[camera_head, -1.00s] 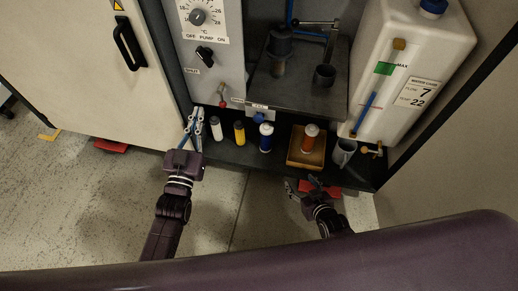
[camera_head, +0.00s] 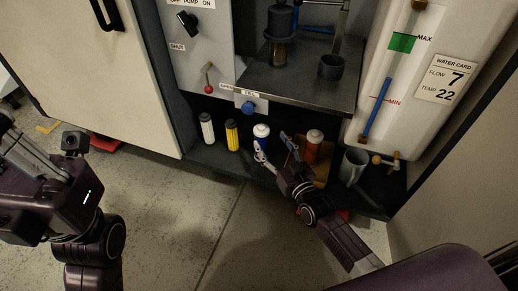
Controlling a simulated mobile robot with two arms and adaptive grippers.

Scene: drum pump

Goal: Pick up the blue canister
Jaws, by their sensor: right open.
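The blue canister (camera_head: 261,132), with a white cap, stands upright on the low dark shelf between a yellow canister (camera_head: 232,135) and an orange one (camera_head: 314,142). My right gripper (camera_head: 273,146) is open, with its fingers just to the right of and in front of the blue canister. One finger overlaps its lower part in the picture, and I cannot tell if they touch. My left gripper (camera_head: 18,150) is at the left edge, far from the canisters. Its fingertips are not clear.
A white canister (camera_head: 207,129) stands left of the yellow one. The orange canister is in a brown tray (camera_head: 325,172), partly behind my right arm. A grey cup (camera_head: 354,167) stands to the right. The metal ledge (camera_head: 300,92) overhangs the shelf.

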